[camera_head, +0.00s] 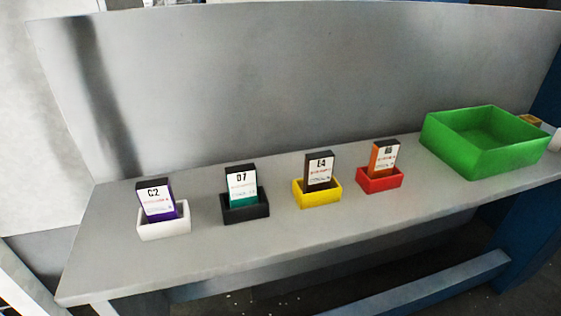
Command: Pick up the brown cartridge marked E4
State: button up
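The cartridge marked E4 (320,171) stands upright in a small yellow holder (318,199) on the grey shelf. It looks dark brown, with a white label on its front. The holder's walls hide its lower end. My gripper does not show in this view.
On the grey shelf (205,250), a purple C2 cartridge (157,199) stands in a white holder, a teal D7 cartridge (242,186) in a black one, and an orange cartridge (384,158) in a red one. A green bin (497,163) stands at right. A grey panel (270,80) rises behind.

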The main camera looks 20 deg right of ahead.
aim_at(318, 167)
jog(key=l+u, duration=0.15)
jog(key=u, duration=0.2)
jog(key=l+u, duration=0.15)
jog(key=u, duration=0.2)
jog(key=l+u, duration=0.2)
jog(key=u, duration=0.15)
jog(key=k+l+u, duration=0.1)
jog(key=l+u, duration=0.15)
jog(key=l, duration=0.2)
jog(key=k+l+u, duration=0.1)
jog(key=l+u, duration=0.2)
jog(key=l, duration=0.15)
jog(key=k+l, duration=0.15)
jog(key=l, duration=0.25)
jog(key=k+l+u, duration=0.1)
jog(key=l, duration=0.3)
jog(key=k+l, duration=0.2)
jog(key=l, duration=0.15)
jog(key=k+l, duration=0.15)
jog(key=l, duration=0.25)
jog(key=u, duration=0.05)
